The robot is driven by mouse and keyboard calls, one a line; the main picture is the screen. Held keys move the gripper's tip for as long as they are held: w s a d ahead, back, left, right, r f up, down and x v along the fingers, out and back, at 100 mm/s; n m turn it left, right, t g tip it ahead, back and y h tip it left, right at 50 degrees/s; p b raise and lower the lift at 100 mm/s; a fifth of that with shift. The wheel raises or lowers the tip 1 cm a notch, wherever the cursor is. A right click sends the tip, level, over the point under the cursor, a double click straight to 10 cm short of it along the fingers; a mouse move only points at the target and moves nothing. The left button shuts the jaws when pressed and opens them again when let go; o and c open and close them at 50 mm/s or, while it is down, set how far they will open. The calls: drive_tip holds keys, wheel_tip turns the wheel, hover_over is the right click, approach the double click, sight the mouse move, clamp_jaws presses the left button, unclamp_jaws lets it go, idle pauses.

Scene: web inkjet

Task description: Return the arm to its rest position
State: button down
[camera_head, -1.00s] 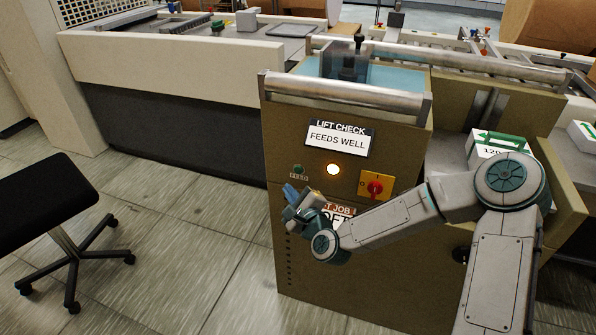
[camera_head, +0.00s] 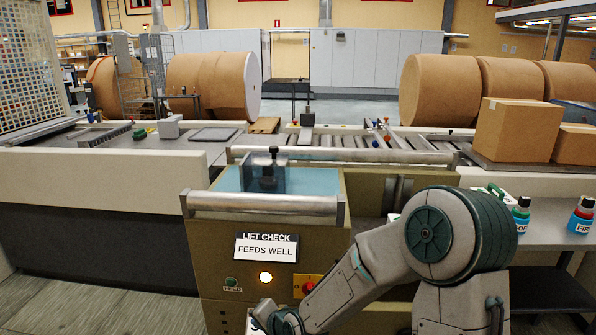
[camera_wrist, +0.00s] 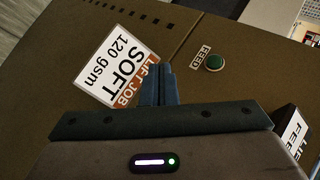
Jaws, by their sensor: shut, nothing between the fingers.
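My arm (camera_head: 340,292) reaches down and left in front of the brown machine cabinet (camera_head: 215,265) in the head view. Its gripper end is cut off at the bottom edge there. In the wrist view my gripper (camera_wrist: 158,72) shows two dark blue fingers pressed together with nothing between them. They point at the cabinet front. A "LIFT JOB SOFT 120 gsm" card (camera_wrist: 112,62) lies just left of the fingertips, partly hidden by them. A green FEED button (camera_wrist: 215,63) is to their right. I cannot tell the gap to the panel.
The cabinet front carries a "FEEDS WELL" sign (camera_head: 265,249), a lit lamp (camera_head: 265,277) and a red knob on a yellow plate (camera_head: 308,286). Bottles (camera_head: 581,214) stand on a shelf at right. Boxes (camera_head: 517,130) and paper rolls (camera_head: 440,90) are behind. Floor (camera_head: 60,295) is open at lower left.

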drive_tip(key=s+d+r+n+g+h+p, duration=0.1)
drive_tip(key=s+d+r+n+h+p, duration=0.2)
drive_tip(key=d+r, duration=0.4)
drive_tip(key=s+d+r+n+g+h+p, duration=0.1)
drive_tip(key=s+d+r+h, duration=0.3)
drive_tip(key=d, duration=0.5)
drive_tip(key=s+d+r+n+g+p, duration=0.2)
drive_tip(key=s+d+r+p, duration=0.1)
drive_tip(key=s+d+r, duration=0.5)
drive_tip(key=s+r, duration=0.3)
drive_tip(key=s, duration=0.3)
drive_tip(key=shift+d+g, duration=0.2)
drive_tip(key=shift+g, duration=0.1)
drive_tip(key=c, duration=2.1)
unclamp_jaws()
drive_tip(key=shift+c, duration=0.2)
